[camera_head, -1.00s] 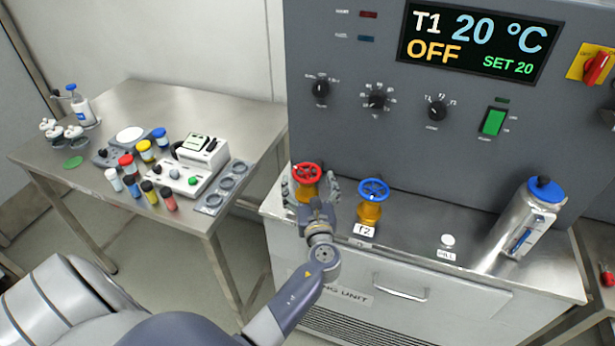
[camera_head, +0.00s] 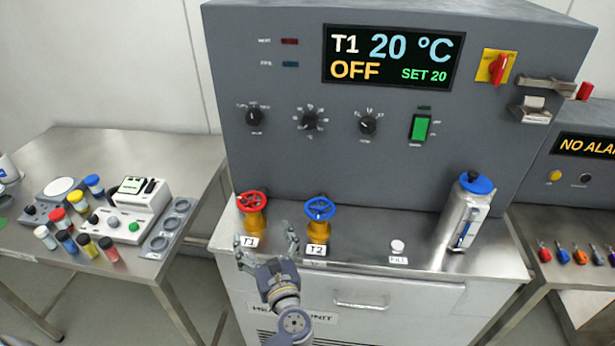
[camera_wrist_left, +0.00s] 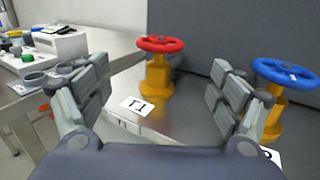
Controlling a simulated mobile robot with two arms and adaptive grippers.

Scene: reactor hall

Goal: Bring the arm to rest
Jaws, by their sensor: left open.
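My left gripper (camera_head: 268,247) is open and empty in front of the two valves on the heating unit's ledge. The T1 valve has a red handwheel (camera_head: 252,202) on a yellow body and stands just beyond the fingers, apart from them. In the left wrist view the red handwheel (camera_wrist_left: 161,44) shows between the spread fingers (camera_wrist_left: 155,95), with the T1 label in front of it. The T2 valve with a blue handwheel (camera_head: 319,208) stands to the right; in the wrist view the right finger partly covers its yellow body (camera_wrist_left: 275,118). My right gripper is not in view.
A silver bottle with a blue cap (camera_head: 466,222) stands at the ledge's right. The control panel (camera_head: 290,175) rises behind, its display reading T1 20 °C, OFF. A side table (camera_head: 120,150) at left holds coloured vials and a white device. Another bench with coloured connectors is at right.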

